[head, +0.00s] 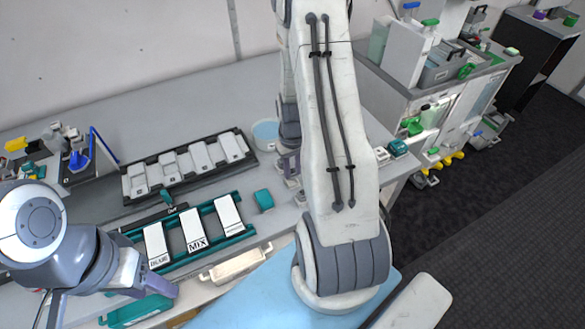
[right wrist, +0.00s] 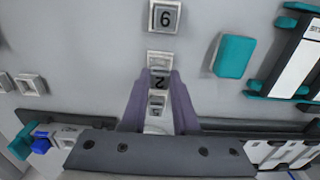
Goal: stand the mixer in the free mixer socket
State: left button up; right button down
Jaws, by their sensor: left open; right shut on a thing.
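My right gripper (right wrist: 158,88) points down at the grey table in the right wrist view, with its purple fingers a little apart around a narrow pale thing (right wrist: 157,102). This may be the mixer, but its shape is mostly hidden. In the head view my right gripper (head: 289,162) is partly hidden by my arm.
A teal rack (head: 247,233) holds white panels, one labelled MIX. A black tray (head: 126,196) of white pieces lies behind it. A teal block (head: 263,200) and a tub with blue contents (head: 265,131) are near the right gripper.

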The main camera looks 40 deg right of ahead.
jog(key=shift+f+b, duration=0.7)
jog(key=shift+f, duration=0.2)
jog(key=shift+c, duration=0.9)
grip_release()
notch_tip(320, 180, up, 8)
jog(key=p, duration=0.7)
jog(key=shift+r, duration=0.1)
